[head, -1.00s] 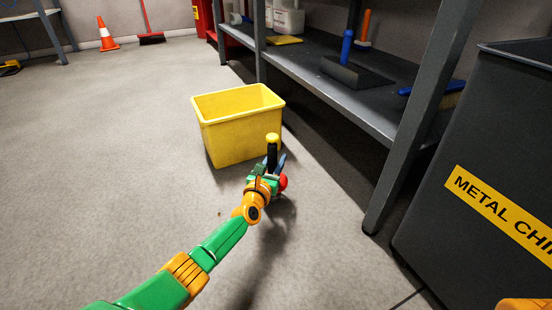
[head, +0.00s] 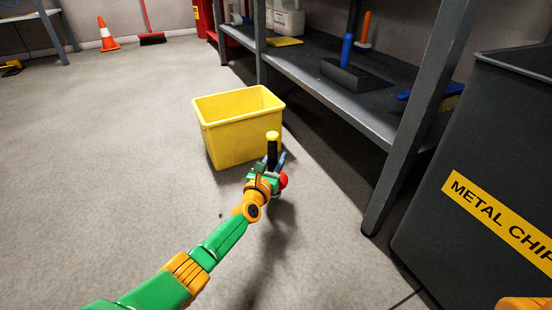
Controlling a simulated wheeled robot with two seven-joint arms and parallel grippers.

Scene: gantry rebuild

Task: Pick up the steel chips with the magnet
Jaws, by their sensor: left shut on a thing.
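My left gripper (head: 271,178) is in the middle of the head view, low over the floor in front of the yellow bin. It is shut on a tool with an upright black handle (head: 272,154) and a yellow knob on top, which looks like the magnet. A red round part (head: 283,180) shows beside the gripper; I cannot tell what it belongs to. The tool's lower end is hidden by the gripper. I cannot make out any steel chips; one small brown speck (head: 220,215) lies on the floor left of my wrist. My right gripper is out of view.
A yellow bin (head: 238,134) stands just behind the gripper. A dark bin (head: 490,150) labelled for metal chips stands at right. A grey shelf (head: 330,93) with brushes and its post (head: 420,125) lie between. The floor at left is clear as far as the orange cone (head: 107,38).

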